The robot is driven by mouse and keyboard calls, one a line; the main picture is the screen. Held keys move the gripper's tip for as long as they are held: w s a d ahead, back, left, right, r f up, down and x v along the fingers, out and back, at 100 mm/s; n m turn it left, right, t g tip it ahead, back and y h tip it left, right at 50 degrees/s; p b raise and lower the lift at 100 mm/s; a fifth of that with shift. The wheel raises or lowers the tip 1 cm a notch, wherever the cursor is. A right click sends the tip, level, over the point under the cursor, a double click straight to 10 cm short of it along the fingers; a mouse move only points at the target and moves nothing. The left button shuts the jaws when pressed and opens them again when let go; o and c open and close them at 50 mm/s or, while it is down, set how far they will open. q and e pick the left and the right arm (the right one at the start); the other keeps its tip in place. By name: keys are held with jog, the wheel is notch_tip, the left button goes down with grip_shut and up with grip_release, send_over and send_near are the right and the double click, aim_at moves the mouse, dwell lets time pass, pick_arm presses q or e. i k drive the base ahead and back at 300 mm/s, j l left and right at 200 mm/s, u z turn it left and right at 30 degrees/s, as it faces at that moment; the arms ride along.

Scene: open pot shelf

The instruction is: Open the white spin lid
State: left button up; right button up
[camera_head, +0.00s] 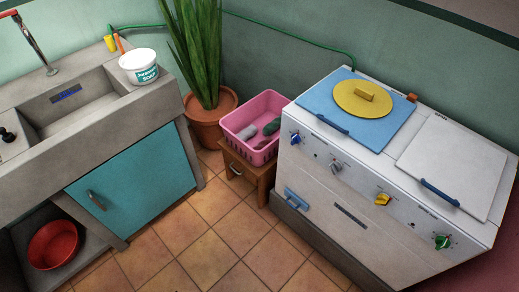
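The white spin lid (455,168) lies flat and closed on the right half of the top of a white twin-tub washing machine (345,210). A dark blue handle (440,192) runs along its front left edge. Beside it on the left, a light blue lid (340,108) is also closed, with its own dark blue handle (333,124). A round yellow disc (362,99) with a raised grip lies on the blue lid. Neither of my grippers is in view.
Left of the machine, a pink basket (262,115) with cloths sits on a small wooden stool (238,172). A potted plant (205,125) stands behind. A concrete sink (85,110) holds a white soap tub (138,66). The tiled floor (215,240) in front is clear.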

aim_at(459, 167)
jog(key=l+z, duration=0.1)
jog(key=z, duration=0.4)
jog(key=l+z, duration=0.1)
jog(key=z, duration=0.9)
